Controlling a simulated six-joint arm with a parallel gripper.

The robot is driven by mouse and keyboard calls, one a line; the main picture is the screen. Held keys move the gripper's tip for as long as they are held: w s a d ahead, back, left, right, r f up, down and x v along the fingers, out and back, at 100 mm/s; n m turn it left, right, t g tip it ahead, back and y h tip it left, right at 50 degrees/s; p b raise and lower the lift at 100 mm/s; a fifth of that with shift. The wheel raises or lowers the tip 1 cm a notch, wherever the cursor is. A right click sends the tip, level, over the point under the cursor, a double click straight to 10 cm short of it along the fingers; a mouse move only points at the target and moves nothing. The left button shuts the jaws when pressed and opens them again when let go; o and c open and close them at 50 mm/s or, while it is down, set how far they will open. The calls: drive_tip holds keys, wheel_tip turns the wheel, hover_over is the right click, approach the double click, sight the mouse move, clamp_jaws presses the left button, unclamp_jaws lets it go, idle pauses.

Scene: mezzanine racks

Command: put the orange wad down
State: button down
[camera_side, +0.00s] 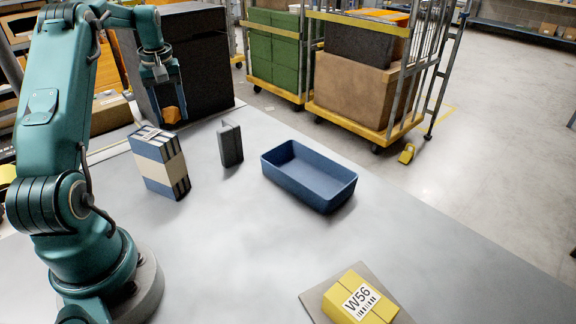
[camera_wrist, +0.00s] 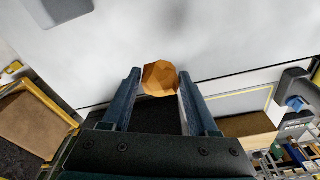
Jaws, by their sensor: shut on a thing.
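The orange wad (camera_side: 172,115) is a small, faceted lump held between the fingertips of my gripper (camera_side: 171,107). In the wrist view the wad (camera_wrist: 160,75) sits between the two blue finger tips, and my gripper (camera_wrist: 160,84) is shut on it. In the side view the gripper points down, with the wad in front of a big dark box near the table's back edge. The wad looks raised above the grey table (camera_side: 240,240); its exact height is hard to tell.
A blue-and-cream bundle (camera_side: 160,163) and a dark grey upright piece (camera_side: 230,145) stand nearby. An empty blue tray (camera_side: 309,178) is right of them. A yellow W56 package (camera_side: 360,300) lies at the front on a flat board. Loaded carts (camera_side: 355,85) stand behind.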

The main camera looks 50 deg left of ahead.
sight(171, 124)
drive_tip(key=f, duration=0.3)
drive_tip(key=shift+s+a+f, duration=0.15)
drive_tip(key=shift+s+f, duration=0.15)
drive_tip(key=shift+f, duration=2.25)
drive_tip(key=shift+f, duration=0.1)
drive_tip(key=shift+c, duration=0.8)
unclamp_jaws()
